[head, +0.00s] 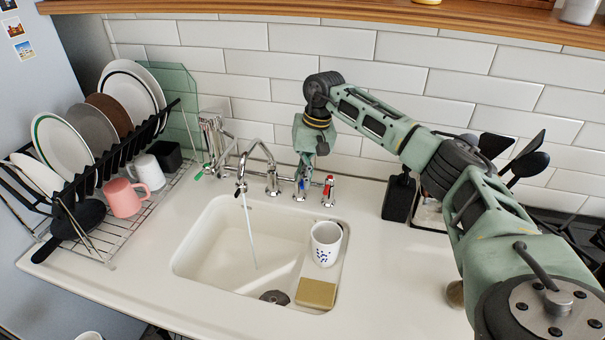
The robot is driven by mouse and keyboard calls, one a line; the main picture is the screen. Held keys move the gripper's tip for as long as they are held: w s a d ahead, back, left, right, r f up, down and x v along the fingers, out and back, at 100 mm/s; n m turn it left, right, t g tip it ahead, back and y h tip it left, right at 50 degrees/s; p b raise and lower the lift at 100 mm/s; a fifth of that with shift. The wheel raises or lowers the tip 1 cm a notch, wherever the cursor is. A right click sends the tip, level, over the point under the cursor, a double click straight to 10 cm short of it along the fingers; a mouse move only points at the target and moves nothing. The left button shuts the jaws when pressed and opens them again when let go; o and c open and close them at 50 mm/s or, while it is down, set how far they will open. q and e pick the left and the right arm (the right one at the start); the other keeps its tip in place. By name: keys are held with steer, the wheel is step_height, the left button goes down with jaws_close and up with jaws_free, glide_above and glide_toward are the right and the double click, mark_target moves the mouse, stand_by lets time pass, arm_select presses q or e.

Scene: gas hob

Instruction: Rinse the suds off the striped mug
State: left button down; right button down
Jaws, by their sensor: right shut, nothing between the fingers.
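A white mug (325,245) with dark blue marks stands upright on the ledge at the right side of the sink (205,240). I cannot make out clear stripes or suds on it. The tap (256,150) is running, and a thin stream of water (250,238) falls into the basin left of the mug. My right gripper (304,172) points down behind the sink, at the blue-marked tap handle (300,190). It is shut and holds nothing; whether it touches the handle is unclear. A red-marked handle (328,190) stands just right. My left gripper is out of view.
A yellow sponge (316,293) lies in front of the mug, near the drain (274,297). A dish rack (165,185) on the left holds plates, a pink mug (124,198), a white mug (147,171) and a black pan. A utensil holder stands behind my right arm. The front right counter is mostly clear.

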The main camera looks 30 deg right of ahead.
stand_by(0.3)
steer(key=c, duration=2.4)
jaws_free()
steer(key=shift+s, duration=0.1)
steer(key=o, duration=0.5)
steer(key=shift+f, duration=0.1)
steer(key=shift+o, duration=0.2)
steer(key=shift+s+a+f, duration=0.1)
steer(key=shift+f, duration=0.15)
steer(key=shift+r+p, duration=0.4)
steer(key=shift+r, duration=0.2)
step_height(320, 180, up, 7)
steer(key=s+d+p, duration=0.1)
steer(key=p, duration=0.3)
steer(key=shift+r+p, duration=0.2)
steer(key=shift+p, duration=0.15)
